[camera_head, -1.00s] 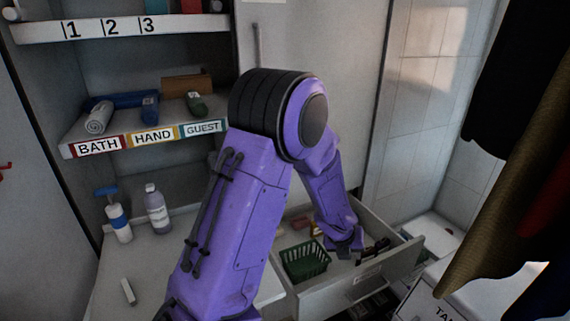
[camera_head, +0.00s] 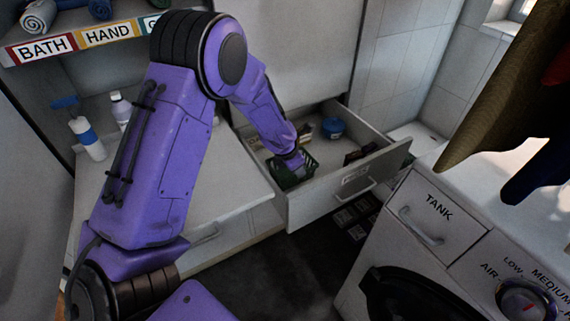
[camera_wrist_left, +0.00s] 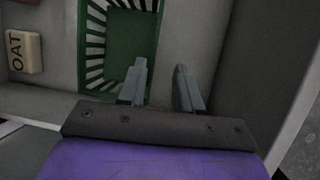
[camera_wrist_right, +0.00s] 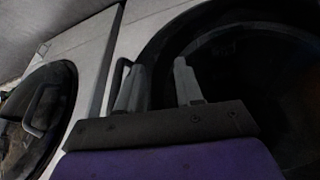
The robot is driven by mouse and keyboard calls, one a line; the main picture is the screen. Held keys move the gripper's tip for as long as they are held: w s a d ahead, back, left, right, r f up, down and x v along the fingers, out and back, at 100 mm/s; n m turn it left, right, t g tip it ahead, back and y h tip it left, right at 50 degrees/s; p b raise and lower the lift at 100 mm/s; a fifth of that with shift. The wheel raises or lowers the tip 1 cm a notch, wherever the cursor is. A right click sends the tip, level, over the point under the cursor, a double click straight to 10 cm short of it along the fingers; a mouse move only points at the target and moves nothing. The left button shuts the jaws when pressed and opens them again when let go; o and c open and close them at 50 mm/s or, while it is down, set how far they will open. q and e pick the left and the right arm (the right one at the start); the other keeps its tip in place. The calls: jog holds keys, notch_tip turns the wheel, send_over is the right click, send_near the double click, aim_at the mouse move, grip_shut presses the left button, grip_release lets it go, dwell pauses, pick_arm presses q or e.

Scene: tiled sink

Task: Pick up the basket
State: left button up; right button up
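The green slatted basket (camera_head: 286,180) sits in the open drawer (camera_head: 325,196), partly hidden by my left gripper. In the left wrist view, the basket (camera_wrist_left: 122,50) shows its floor and slatted walls. My left gripper (camera_wrist_left: 160,75) is open. One finger appears over the basket's inside and the other beyond its right wall, so the rim lies between them in the picture; contact cannot be told. In the head view the left gripper (camera_head: 294,163) is low at the basket. My right gripper (camera_wrist_right: 157,72) is open and empty in front of a dark round door.
The drawer also holds a blue round container (camera_head: 333,128), dark items (camera_head: 361,153) and small blocks, one a cream block marked OAT (camera_wrist_left: 25,53). A white machine marked TANK (camera_head: 438,208) stands at the right. Bottles (camera_head: 87,138) stand on the left counter.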

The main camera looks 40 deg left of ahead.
aim_at(304, 180)
pick_arm(q)
jog(key=x, duration=0.8)
jog(key=shift+w+a+f, duration=0.15)
jog(key=shift+w+a, duration=0.15)
jog(key=shift+w, duration=0.05)
jog(key=shift+f, duration=0.15)
grip_shut()
